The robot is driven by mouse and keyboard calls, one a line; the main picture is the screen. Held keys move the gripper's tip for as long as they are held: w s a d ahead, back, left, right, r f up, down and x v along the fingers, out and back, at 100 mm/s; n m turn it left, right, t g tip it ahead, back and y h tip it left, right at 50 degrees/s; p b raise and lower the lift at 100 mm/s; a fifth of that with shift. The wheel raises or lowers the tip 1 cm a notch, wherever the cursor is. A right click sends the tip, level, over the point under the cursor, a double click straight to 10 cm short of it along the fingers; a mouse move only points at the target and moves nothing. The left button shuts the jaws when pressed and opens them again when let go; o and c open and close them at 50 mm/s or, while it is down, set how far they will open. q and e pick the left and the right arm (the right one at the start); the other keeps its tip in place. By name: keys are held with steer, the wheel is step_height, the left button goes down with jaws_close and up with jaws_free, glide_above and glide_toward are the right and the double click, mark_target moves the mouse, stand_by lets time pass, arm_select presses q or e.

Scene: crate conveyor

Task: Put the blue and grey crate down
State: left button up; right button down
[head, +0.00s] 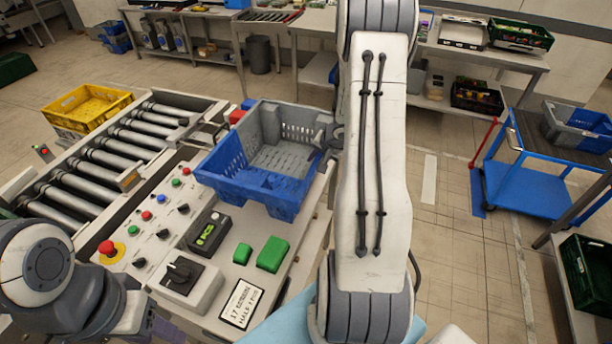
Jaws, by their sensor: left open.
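The blue and grey crate (238,184) is at the centre-left, over the right part of the control console, with its right side out past the console's edge. It is open-topped and looks empty. My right gripper (331,138) is at the crate's right grey wall and appears shut on it; my own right arm hides part of this grip. My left gripper (150,322) is low at the left, near the console's front, open and away from the crate. It is partly cut off by the frame.
The console (140,235) has buttons, a red emergency stop (107,248) and green blocks (273,254). A roller conveyor (100,160) lies left, with a yellow crate (88,104) beyond. A blue trolley (530,187) stands right. Floor between console and trolley is clear.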

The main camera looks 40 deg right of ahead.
mark_target(319, 157)
steer(key=w+f, duration=0.1)
steer(key=w+a, duration=0.1)
steer(key=shift+w+a+f+b, duration=0.2)
steer(key=shift+w+f+b, duration=0.1)
steer(key=shift+w+f, duration=0.05)
step_height(319, 157, down, 4)
steer(key=b, duration=0.3)
steer(key=shift+f, duration=0.1)
steer(key=c, duration=0.6)
jaws_free()
steer(key=p+v, duration=0.5)
steer(key=v, duration=0.6)
steer(key=shift+w, duration=0.15)
steer(key=shift+s+r+p, duration=0.3)
steer(key=shift+s+r, duration=0.1)
steer(key=shift+r, duration=0.15)
